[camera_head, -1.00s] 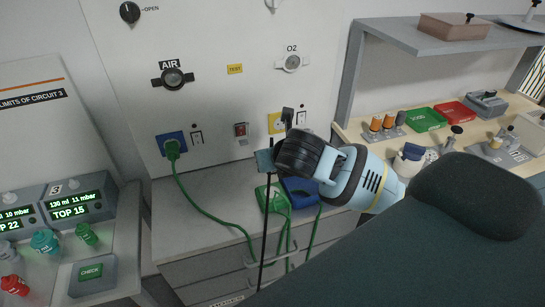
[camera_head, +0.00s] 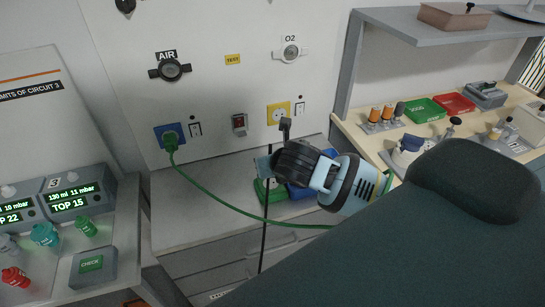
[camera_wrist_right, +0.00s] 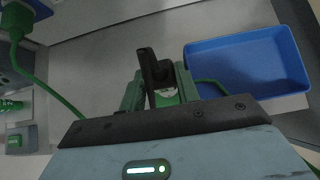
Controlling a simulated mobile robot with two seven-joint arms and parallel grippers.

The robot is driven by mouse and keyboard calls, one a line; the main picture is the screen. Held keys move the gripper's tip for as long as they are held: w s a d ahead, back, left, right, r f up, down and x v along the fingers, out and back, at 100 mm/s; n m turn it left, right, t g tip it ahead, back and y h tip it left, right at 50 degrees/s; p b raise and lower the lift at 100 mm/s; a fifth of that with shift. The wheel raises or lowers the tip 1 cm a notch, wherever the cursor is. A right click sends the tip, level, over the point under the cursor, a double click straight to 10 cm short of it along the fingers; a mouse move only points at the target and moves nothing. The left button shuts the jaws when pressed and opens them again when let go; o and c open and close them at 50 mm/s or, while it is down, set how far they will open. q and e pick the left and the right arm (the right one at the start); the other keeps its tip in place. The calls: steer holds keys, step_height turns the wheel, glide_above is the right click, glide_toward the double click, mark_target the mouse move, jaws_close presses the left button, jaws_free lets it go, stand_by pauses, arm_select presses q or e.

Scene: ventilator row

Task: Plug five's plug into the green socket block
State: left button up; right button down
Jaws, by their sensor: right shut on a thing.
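My right gripper (camera_head: 272,160) is shut on a dark plug (camera_wrist_right: 154,72), above the counter in front of the wall panel. The plug's dark top (camera_head: 285,126) stands up beside the jaws in the head view. A thin black line, likely a cable, hangs below the jaws. A green object (camera_head: 264,192) sits on the counter under the gripper, partly hidden; I cannot tell if it is the green socket block. A green plug (camera_head: 171,143) sits in the blue socket block (camera_head: 160,131) on the wall. The yellow socket block (camera_head: 277,112) looks empty. My left gripper is not in view.
A blue tray (camera_wrist_right: 245,62) lies right of the held plug in the wrist view. A green cable (camera_head: 225,205) crosses the counter front below the gripper. A dark padded surface (camera_head: 420,240) fills the lower right. The counter's left part is clear.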

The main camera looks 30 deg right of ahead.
mark_target(273, 188)
steer(key=shift+f, duration=0.55)
steer(key=shift+f, duration=1.4)
stand_by(0.6)
steer(key=shift+s+f+b, duration=0.15)
steer(key=shift+f+b, duration=0.15)
stand_by(0.6)
steer(key=c, duration=0.9)
jaws_free()
steer(key=shift+c, duration=0.2)
steer(key=shift+r, duration=0.15)
steer(key=shift+r, duration=0.15)
steer(key=v, duration=0.7)
steer(key=shift+s, duration=0.2)
steer(key=shift+r, duration=0.15)
